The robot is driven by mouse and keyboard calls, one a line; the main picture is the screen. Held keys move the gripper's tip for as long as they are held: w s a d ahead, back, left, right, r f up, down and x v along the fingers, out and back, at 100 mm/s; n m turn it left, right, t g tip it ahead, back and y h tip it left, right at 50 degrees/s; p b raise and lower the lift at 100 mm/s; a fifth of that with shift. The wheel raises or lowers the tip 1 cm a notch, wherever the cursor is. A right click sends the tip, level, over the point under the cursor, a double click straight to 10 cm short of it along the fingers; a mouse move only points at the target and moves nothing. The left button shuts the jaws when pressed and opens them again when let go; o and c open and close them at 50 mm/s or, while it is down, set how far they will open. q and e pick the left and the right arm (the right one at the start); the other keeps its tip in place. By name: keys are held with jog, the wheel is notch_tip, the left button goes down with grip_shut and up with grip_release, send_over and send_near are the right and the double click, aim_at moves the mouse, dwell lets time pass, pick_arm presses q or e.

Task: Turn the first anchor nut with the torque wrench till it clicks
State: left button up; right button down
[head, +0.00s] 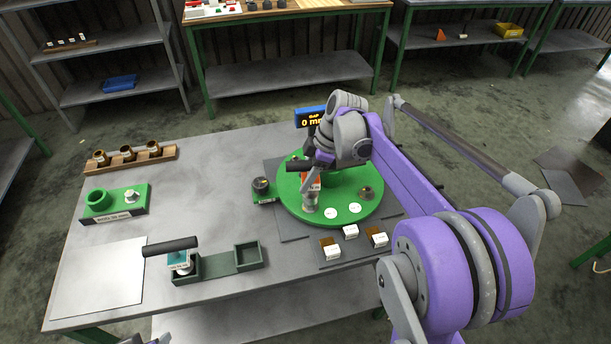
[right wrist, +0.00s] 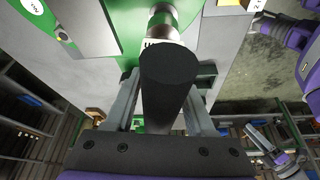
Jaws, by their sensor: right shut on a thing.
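My right gripper (head: 308,163) is over the round green disc (head: 342,207), shut on the black handle (head: 297,166) of a tool with a red, labelled body (head: 311,181), which I take as the torque wrench. Its metal lower end (head: 310,203) points down at the disc's near left part. In the right wrist view the black handle (right wrist: 168,80) lies between the two fingers (right wrist: 165,100). An anchor nut under the tool is hidden, so I cannot tell whether the tool is seated on it. Another fitting (head: 366,193) stands on the disc at right.
A blue display (head: 310,116) behind the disc reads 0 mm. A second black-handled tool with a teal body (head: 179,261) stands in the green tray (head: 217,264). Small white-labelled blocks (head: 350,231) lie in front of the disc. A green fixture (head: 118,202) and wooden rack (head: 125,161) are at left.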

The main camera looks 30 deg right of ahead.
pick_arm(q)
jog(key=shift+s+f, duration=0.1)
jog(key=shift+f, duration=0.15)
pick_arm(e)
jog(key=shift+f, duration=0.3)
pick_arm(q)
jog(key=shift+s+f+b, duration=0.35)
jog(key=shift+f+b, duration=0.4)
jog(key=shift+f, duration=0.1)
pick_arm(e)
jog(key=shift+f, duration=1.3)
